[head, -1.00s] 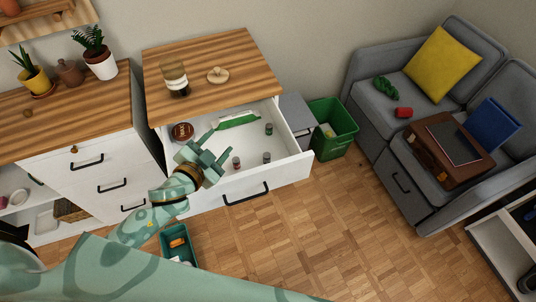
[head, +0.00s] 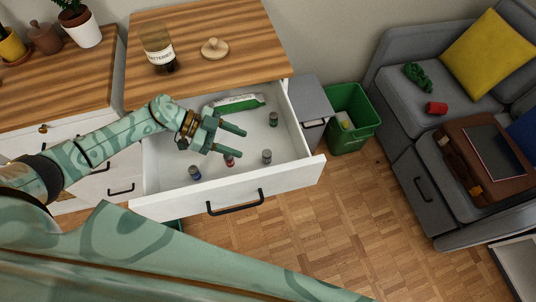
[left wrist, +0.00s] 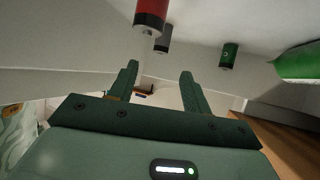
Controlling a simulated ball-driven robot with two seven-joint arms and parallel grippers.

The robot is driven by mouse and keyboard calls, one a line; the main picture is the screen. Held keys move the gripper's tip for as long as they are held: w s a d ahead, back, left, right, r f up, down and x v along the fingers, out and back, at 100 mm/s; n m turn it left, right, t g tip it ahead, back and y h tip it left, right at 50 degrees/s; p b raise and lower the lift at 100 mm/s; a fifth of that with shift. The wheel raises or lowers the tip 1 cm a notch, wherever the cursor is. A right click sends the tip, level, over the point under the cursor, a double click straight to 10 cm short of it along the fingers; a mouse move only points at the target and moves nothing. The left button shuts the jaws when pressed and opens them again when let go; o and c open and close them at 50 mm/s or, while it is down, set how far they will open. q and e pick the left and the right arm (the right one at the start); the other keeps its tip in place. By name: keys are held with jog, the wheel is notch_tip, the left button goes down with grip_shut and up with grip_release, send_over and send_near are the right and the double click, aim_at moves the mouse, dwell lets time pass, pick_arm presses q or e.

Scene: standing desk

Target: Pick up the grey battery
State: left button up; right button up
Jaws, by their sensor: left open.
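The grey battery (head: 267,156) stands upright on the floor of the open white drawer (head: 170,207), towards its front right. In the left wrist view the grey battery (left wrist: 163,40) shows beyond a red battery (left wrist: 150,17), which partly covers it. My left gripper (head: 241,143) is over the drawer, open and empty, its fingers pointing right. The grey battery lies just beyond and below the fingertips in the head view, apart from them. The fingers also show in the left wrist view (left wrist: 159,70). My right gripper is not in view.
The red battery (head: 229,160) stands below my fingers, a blue battery (head: 195,172) at left, a green battery (head: 273,119) at the back right. A labelled jar (head: 157,50) and lid (head: 215,48) stand on top.

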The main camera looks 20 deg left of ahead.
aim_at(264, 152)
pick_arm(q)
jog(key=shift+x, duration=0.9)
jog(key=shift+w+d+f, duration=0.15)
jog(key=shift+d+f, duration=0.2)
jog(key=shift+d, duration=0.25)
jog(key=b+x, duration=0.2)
jog(key=x, duration=0.3)
jog(key=shift+r, duration=0.15)
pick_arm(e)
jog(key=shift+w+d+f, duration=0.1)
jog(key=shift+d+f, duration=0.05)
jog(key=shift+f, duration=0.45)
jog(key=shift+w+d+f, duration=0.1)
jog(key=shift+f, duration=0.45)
pick_arm(q)
grip_shut()
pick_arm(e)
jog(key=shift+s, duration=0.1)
